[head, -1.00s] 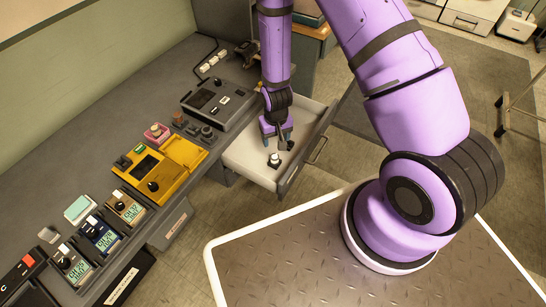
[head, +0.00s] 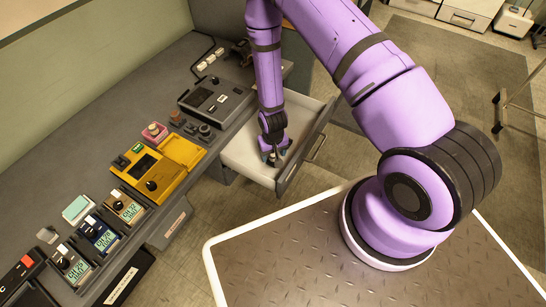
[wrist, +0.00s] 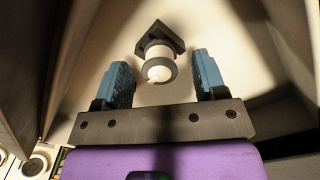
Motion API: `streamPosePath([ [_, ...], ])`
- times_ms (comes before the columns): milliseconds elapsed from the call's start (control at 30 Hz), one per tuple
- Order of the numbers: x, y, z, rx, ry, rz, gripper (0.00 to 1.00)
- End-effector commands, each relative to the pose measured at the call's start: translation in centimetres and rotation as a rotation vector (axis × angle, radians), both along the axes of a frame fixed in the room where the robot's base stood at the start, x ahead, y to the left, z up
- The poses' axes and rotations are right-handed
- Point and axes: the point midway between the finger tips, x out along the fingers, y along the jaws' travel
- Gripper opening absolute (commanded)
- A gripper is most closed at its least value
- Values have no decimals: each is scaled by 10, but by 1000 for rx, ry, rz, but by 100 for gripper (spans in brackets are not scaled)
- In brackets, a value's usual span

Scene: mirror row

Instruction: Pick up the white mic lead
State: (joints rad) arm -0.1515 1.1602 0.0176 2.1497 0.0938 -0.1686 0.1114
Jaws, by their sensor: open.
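The white mic lead (wrist: 159,56) shows in the wrist view as a short white cylinder with a dark ring at its near end and a dark angular piece at its far end. It lies on the pale floor of the open drawer (head: 241,152). My gripper (wrist: 162,68) is open, with one blue finger on each side of the lead and a visible gap on both sides. In the head view my gripper (head: 273,157) is down inside the drawer and hides most of the lead.
The drawer's front wall (head: 303,159) stands close to my gripper on the right. The desk to the left holds a grey console (head: 217,101), a yellow device (head: 158,167) and several small display boxes. The drawer floor left of my gripper is clear.

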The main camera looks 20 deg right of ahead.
Motion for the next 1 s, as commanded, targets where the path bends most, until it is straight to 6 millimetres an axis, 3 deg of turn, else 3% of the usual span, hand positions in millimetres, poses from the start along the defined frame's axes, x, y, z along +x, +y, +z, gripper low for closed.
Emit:
streamPosePath([
  [133,0,0,-10,0,0,0,65],
  [367,0,0,-12,0,0,0,65],
  [467,0,0,-11,0,0,0,47],
  [600,0,0,-11,0,0,0,15],
  [1000,1,0,-8,1,-1,0,12],
])
